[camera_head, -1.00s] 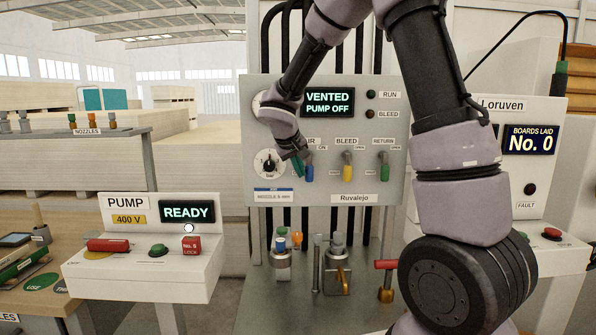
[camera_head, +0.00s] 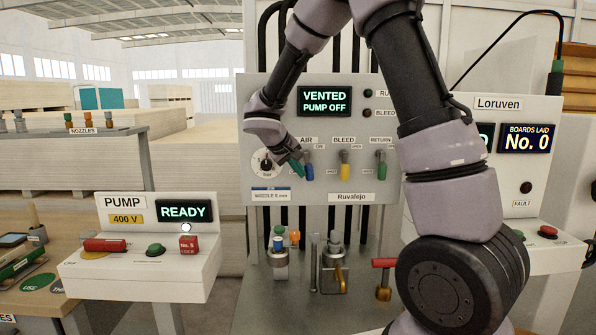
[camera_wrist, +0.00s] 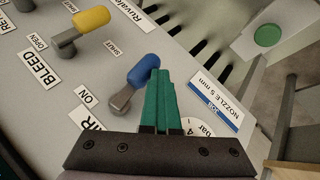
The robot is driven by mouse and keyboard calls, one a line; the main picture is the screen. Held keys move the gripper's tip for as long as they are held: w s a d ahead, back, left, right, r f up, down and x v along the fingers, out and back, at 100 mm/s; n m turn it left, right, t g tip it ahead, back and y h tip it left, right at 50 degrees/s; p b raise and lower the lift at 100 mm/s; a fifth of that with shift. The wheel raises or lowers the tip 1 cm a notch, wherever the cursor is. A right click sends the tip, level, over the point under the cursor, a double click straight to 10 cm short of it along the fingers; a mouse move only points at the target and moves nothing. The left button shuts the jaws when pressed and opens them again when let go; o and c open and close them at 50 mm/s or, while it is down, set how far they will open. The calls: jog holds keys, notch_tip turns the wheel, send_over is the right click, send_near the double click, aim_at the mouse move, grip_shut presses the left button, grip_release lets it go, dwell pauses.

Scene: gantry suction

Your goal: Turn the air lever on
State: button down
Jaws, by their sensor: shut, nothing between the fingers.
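The blue-handled air lever (camera_head: 309,172) is on the grey control panel under the AIR label, with its handle hanging down from its pivot. In the wrist view the blue handle (camera_wrist: 144,69) lies just left of my fingertips. My gripper (camera_head: 296,168) has its green fingers shut and empty, just left of the lever. The closed fingers also show in the wrist view (camera_wrist: 160,92). I cannot tell whether they touch the handle. The ON label (camera_wrist: 85,96) is on the lever's far side from my fingers.
The yellow bleed lever (camera_head: 345,172) and green return lever (camera_head: 381,170) hang to the right. A pressure dial (camera_head: 266,163) is close on the left. The panel display (camera_head: 325,102) reads VENTED, PUMP OFF. The pump box display (camera_head: 185,211) reads READY. Nozzles stand on the bench below.

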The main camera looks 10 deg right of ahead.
jog(key=h, duration=0.1)
jog(key=d+n+h, duration=0.1)
jog(key=h, duration=0.1)
jog(key=shift+s+f, duration=0.1)
jog(key=shift+f, duration=0.25)
jog(key=shift+s+d+r+n+t+h, duration=0.15)
jog(key=shift+d+r+n+t+h, duration=0.2)
jog(key=shift+d+n+h, duration=0.95)
jog(key=shift+s+d+r+n+t+h, duration=0.15)
jog(key=shift+n+t+h, duration=0.5)
jog(key=shift+h, duration=1.4)
jog(key=shift+s+d+r+n+t+h, duration=0.1)
jog(key=shift+d+r+n+t+h, duration=0.1)
jog(key=shift+d+n+h, duration=0.9)
jog(key=shift+a+t+h, duration=0.3)
jog(key=shift+h, duration=0.25)
